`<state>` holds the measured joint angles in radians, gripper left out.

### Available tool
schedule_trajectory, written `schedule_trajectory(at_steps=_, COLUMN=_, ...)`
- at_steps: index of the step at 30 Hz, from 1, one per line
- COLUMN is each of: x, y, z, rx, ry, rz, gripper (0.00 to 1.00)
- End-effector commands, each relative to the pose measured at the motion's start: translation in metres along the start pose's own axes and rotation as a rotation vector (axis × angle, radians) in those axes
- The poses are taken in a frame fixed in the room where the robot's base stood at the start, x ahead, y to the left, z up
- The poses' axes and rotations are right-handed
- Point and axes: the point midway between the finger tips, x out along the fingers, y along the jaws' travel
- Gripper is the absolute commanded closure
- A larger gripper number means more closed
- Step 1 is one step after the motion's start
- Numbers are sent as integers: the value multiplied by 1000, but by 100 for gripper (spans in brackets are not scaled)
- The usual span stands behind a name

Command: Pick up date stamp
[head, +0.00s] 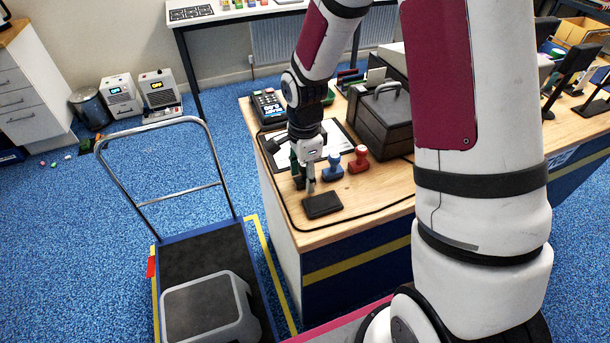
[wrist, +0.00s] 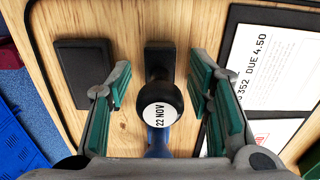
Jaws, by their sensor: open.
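The date stamp (wrist: 158,98) is black with a round knob and a white top label reading "22 NOV". In the wrist view it stands between the two green-padded fingers of my gripper (wrist: 159,82), with gaps on both sides. The fingers are open and hold nothing. In the head view my gripper (head: 304,181) points down low over the counter, and the date stamp is mostly hidden by it. A black ink pad (head: 322,205) lies just in front; it also shows at the left in the wrist view (wrist: 84,72).
A blue stamp (head: 333,168) and a red stamp (head: 359,160) stand right of my gripper. A black cash box (head: 382,126) is behind them. Papers on a clipboard (head: 283,152) and a card terminal (head: 268,105) lie behind. A cable runs along the counter's front edge.

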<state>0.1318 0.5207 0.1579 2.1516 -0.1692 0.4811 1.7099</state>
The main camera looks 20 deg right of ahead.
Motion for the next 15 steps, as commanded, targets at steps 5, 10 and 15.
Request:
schedule_trajectory(at_steps=5, x=2, y=0, z=0, rx=-1, ry=0, rz=-1, gripper=53)
schedule_trajectory(at_steps=10, x=2, y=0, z=0, rx=-1, ry=0, rz=-1, gripper=71)
schedule_trajectory(at_steps=15, x=2, y=0, z=0, rx=-1, ry=0, rz=-1, gripper=100)
